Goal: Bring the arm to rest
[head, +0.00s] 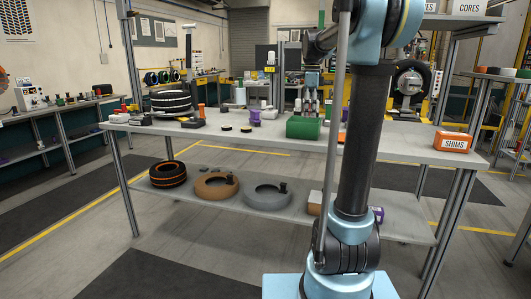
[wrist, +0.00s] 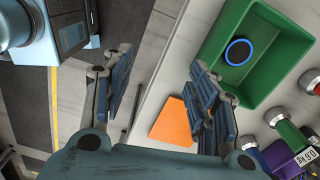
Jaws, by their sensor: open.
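My gripper (wrist: 160,95) is open, with nothing between its two fingers in the wrist view. It also shows in the head view (head: 308,106), pointing down above the green bin at the middle of the workbench (head: 405,139). The green bin (wrist: 211,60) lies to the right of the fingers in the wrist view, and a dark disc with a blue rim (wrist: 238,52) lies inside it. My arm rises in front of the bench and bends over toward the bin, hiding part of the bench top.
An orange SHIMS box (head: 453,142) sits at the bench's right end. A black-and-white tyre stack (head: 171,102) stands at the left. Small parts stand near the green bin (head: 303,128). The lower shelf (head: 225,208) holds several rings. Floor left of the bench is clear.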

